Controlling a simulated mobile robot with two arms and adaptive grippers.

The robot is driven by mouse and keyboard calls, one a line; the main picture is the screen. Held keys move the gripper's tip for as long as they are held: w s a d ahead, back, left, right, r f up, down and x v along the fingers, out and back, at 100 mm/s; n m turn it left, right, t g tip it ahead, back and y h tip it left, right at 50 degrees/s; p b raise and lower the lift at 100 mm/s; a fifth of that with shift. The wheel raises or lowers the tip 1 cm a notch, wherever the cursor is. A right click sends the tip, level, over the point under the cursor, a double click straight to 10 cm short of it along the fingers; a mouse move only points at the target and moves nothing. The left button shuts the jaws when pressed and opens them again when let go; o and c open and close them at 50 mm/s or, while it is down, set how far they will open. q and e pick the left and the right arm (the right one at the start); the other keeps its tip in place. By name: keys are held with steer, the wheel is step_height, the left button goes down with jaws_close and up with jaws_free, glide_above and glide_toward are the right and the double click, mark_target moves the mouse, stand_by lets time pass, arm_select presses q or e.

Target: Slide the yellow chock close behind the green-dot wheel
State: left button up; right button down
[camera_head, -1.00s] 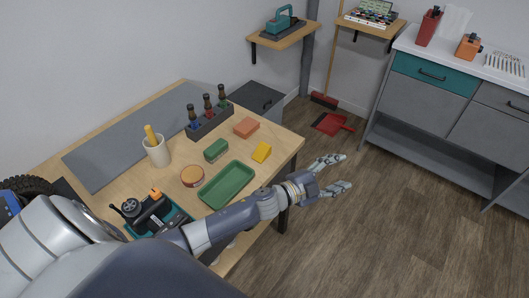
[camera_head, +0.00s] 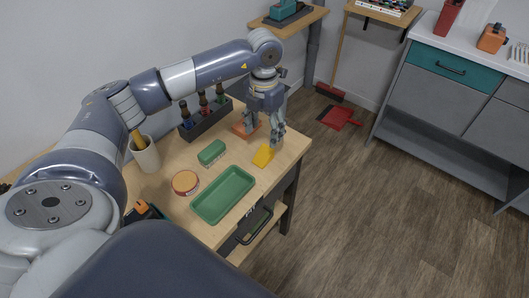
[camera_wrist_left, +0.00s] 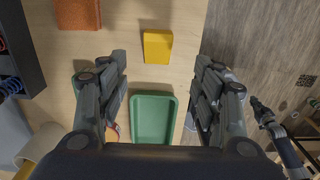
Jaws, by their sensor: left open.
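The yellow chock (camera_head: 263,156) lies on the wooden workbench near its right edge; it also shows in the left wrist view (camera_wrist_left: 158,46), ahead of and between the fingertips. My left gripper (camera_head: 264,130) is open, pointing down just above and behind the chock. Its two spread fingers (camera_wrist_left: 160,75) in the left wrist view hold nothing. The crawler and its green-dot wheel cannot be made out; my left arm covers that side of the bench. A dark jointed shape (camera_wrist_left: 277,130) at the right of the wrist view may be my right gripper, but it is unclear.
A green tray (camera_head: 224,194), a green block (camera_head: 211,152), a round red-rimmed tin (camera_head: 185,183) and a cream cup (camera_head: 146,157) stand nearby. Bare wood surrounds the chock.

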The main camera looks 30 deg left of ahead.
mark_target(264, 151)
arm_select(q)
step_height(264, 151, down, 4)
steer(key=shift+s, duration=0.1)
steer(key=shift+w+a+f+p, duration=0.15)
steer(key=shift+f+p, duration=0.15)
steer(key=shift+f, duration=0.75)
steer(key=shift+w+f+p, duration=0.15)
steer(key=shift+f+p, duration=0.1)
steer(key=shift+f, duration=0.8)
steer(key=shift+w+a+f+p, duration=0.15)
steer(key=shift+f+p, duration=0.15)
steer(key=shift+f, duration=0.75)
steer(key=shift+d, duration=0.1)
arm_select(e)
steer(key=shift+s+d+r, duration=0.1)
steer(key=shift+s+r, duration=0.05)
steer(key=shift+r, duration=0.3)
steer(key=shift+s+d+r, duration=0.1)
steer(key=shift+r, duration=0.3)
arm_select(q)
steer(key=shift+c, duration=0.6)
steer(key=c, duration=1.1)
arm_select(e)
steer(key=shift+a, duration=0.2)
